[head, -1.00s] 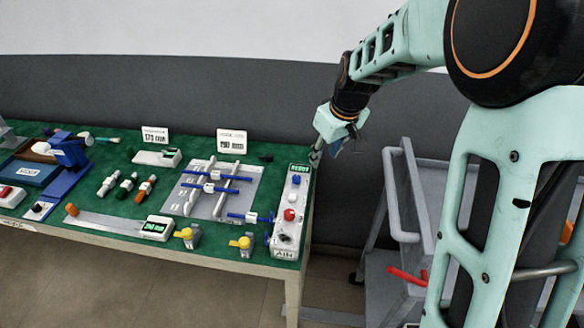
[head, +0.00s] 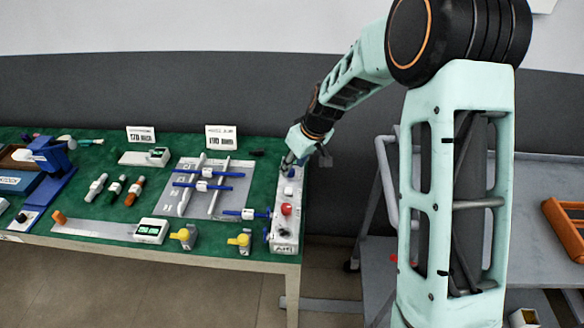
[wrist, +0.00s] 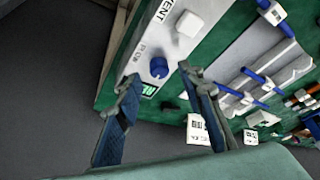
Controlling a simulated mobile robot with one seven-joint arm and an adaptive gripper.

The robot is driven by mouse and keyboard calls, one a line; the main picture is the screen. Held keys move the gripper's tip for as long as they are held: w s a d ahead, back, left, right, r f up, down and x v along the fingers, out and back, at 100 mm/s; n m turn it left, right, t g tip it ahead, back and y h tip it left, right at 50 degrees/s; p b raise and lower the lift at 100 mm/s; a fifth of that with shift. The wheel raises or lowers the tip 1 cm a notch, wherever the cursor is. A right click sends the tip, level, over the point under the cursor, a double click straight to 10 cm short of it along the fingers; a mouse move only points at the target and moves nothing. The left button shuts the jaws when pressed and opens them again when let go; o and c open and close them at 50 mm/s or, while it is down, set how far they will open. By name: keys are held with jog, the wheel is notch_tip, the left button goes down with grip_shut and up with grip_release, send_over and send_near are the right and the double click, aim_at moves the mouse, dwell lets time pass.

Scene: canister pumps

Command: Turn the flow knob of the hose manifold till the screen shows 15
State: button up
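A white panel unit (head: 284,238), probably the hose manifold, stands at the table's right end. It carries a blue knob (wrist: 159,68), a white cube-shaped knob (wrist: 189,23) and, in the head view, a red knob (head: 286,209). A small green-lit screen (wrist: 149,90) lies just beyond the blue knob; its number is not readable and the left finger partly covers it. My gripper (wrist: 162,92) is open and empty, its fingers apart with the blue knob showing beyond the gap. In the head view my gripper (head: 288,163) is over the unit's far end, hiding the screen.
Yellow-handled valves (head: 184,236) and a small display box (head: 151,231) stand along the front edge. A grey cart (head: 350,190) is right of the table.

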aim_at(291, 173)
jog(key=shift+x, duration=1.2)
jog(key=shift+c, duration=0.6)
grip_shut()
